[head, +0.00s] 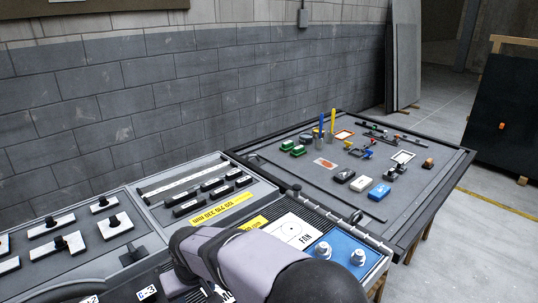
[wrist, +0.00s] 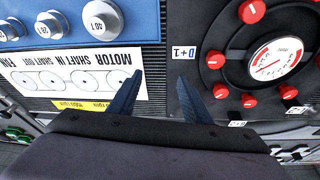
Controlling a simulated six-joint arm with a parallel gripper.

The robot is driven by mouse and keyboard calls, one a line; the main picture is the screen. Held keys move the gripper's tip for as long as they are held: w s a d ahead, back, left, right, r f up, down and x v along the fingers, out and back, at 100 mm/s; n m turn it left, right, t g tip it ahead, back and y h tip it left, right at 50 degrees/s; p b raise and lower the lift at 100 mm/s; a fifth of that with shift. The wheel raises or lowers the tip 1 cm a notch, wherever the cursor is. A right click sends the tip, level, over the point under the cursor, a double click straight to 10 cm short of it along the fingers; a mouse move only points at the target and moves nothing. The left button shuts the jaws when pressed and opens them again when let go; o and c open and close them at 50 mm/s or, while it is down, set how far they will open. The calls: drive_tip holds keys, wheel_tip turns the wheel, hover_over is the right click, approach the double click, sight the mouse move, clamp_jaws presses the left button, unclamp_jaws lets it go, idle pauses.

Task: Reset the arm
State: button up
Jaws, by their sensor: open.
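My gripper (wrist: 161,84) shows in the wrist view with its two dark blue fingers apart and nothing between them. It is over the dark ribbed board, between a white printed sheet (wrist: 75,72) and a black panel with red knobs (wrist: 222,62). I cannot tell how high the fingertips are above the board. In the head view my grey arm reaches in from the bottom and hides part of the board. The gripper's fingers cannot be made out there.
A blue panel with silver knobs (head: 338,247) lies right of my arm. A fan sheet (head: 290,230) and black bars (head: 212,185) lie beyond it. A low table (head: 270,172) behind holds small parts and upright blue and yellow sticks. A block wall (head: 150,100) stands behind; floor at right is open.

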drive_tip(key=s+d+m+g+h, duration=0.1)
drive_tip(key=s+d+m, duration=0.1)
drive_tip(key=d, duration=1)
drive_tip(key=s+d+m+h, duration=0.1)
drive_tip(key=s+d+m, duration=0.1)
drive_tip(key=d, duration=1)
drive_tip(key=s+d+f+m+g, duration=0.1)
drive_tip(key=s+d+f+m, duration=0.2)
drive_tip(key=s+d, duration=0.8)
drive_tip(key=shift+s+g, duration=0.25)
drive_tip(key=shift+g, duration=0.15)
drive_tip(key=shift+w+a, duration=0.1)
drive_tip(key=shift+w, duration=0.05)
